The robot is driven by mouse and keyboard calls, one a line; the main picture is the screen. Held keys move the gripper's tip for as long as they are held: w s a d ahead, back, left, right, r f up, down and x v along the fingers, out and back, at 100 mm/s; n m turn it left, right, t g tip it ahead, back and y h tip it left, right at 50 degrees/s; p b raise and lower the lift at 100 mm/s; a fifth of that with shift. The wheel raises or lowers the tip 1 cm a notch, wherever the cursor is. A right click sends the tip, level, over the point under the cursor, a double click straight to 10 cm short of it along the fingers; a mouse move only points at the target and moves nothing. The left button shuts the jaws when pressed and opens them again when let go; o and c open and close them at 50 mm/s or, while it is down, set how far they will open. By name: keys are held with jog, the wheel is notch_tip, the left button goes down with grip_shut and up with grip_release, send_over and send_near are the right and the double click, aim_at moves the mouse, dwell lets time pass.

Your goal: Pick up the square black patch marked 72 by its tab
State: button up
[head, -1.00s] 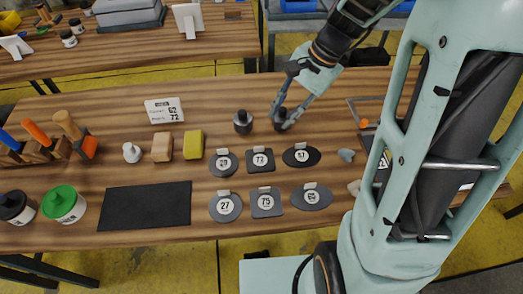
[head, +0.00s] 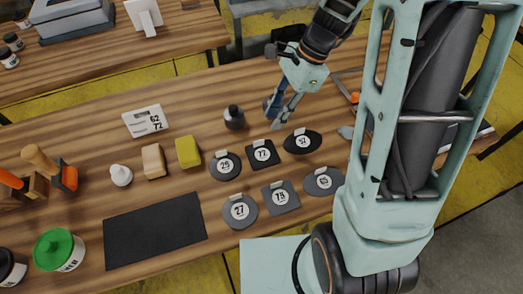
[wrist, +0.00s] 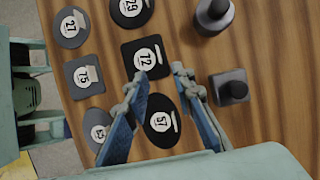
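The square black patch marked 72 (head: 264,148) lies flat on the wooden table, between a round black patch and the black oval marked 57 (head: 303,144). Its pale tab is on the edge away from the table's front. In the wrist view the 72 patch (wrist: 139,48) is just ahead of my fingers, with its tab right of the number. My gripper (head: 273,118) is open and empty above the table, behind the patch in the head view. In the wrist view its fingertips (wrist: 160,77) straddle the space between 72 and 57; the left one overlaps the patch's lower edge.
Grey patches marked 27 (head: 240,211) and 75 (wrist: 85,76) and a grey oval (head: 322,181) lie in front. A yellow block (head: 188,151) and black mat (head: 155,231) are left.

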aim_at(262, 152)
jog(key=x, duration=0.5)
jog(key=b+x, duration=0.1)
jog(key=x, duration=0.3)
jog(key=shift+s+a+f, duration=0.15)
jog(key=shift+a+f, duration=0.1)
jog(key=shift+a, duration=0.15)
grip_shut()
